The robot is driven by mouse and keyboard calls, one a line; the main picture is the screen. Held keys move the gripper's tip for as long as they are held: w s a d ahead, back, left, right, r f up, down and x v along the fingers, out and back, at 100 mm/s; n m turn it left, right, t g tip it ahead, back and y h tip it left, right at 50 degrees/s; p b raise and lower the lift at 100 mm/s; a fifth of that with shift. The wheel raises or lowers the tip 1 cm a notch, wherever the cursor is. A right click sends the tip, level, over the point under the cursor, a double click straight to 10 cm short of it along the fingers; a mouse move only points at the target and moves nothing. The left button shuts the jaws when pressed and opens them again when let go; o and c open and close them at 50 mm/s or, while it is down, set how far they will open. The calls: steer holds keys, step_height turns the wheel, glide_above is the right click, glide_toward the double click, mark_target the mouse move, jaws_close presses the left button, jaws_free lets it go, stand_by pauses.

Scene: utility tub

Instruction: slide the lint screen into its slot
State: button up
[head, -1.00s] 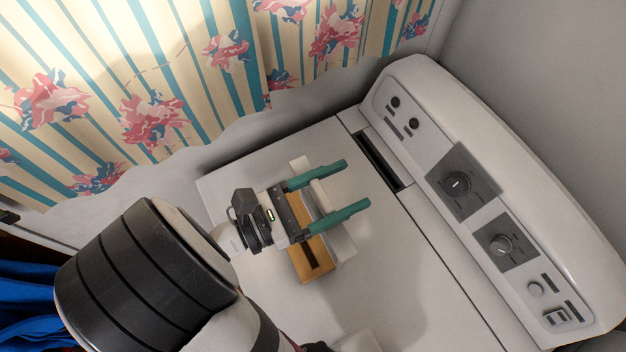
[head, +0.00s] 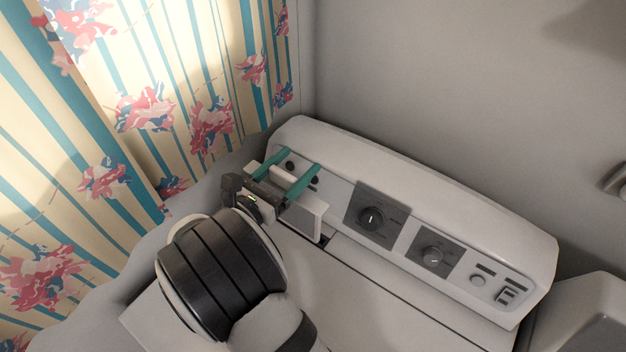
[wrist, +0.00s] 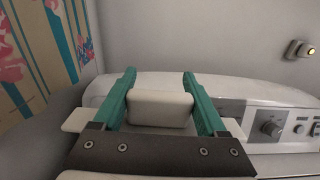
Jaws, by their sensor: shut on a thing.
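The lint screen (head: 305,217) is a white panel with a white block handle, which shows in the wrist view (wrist: 160,108). My gripper (head: 302,159) has its two teal fingers shut on this handle, one on each side. It holds the screen at the left end of the dryer's control panel. The slot (head: 327,241) shows only as a short dark bit at the screen's lower right corner; the screen and my arm hide the rest. I cannot tell whether the screen's lower edge is above the slot or inside it.
The raised control panel (head: 400,215) with knobs stands directly behind the screen. A striped floral curtain (head: 130,120) hangs close on the left. The dryer top (head: 390,310) is clear at the front right. A grey wall (head: 450,90) is behind.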

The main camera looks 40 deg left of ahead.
steer(key=w+a+f, duration=0.1)
steer(key=w+f, duration=0.2)
steer(key=f, duration=0.3)
steer(key=shift+w+a+f, duration=0.2)
steer(key=shift+w+f, duration=0.1)
steer(key=shift+f, duration=5.6)
stand_by(1.0)
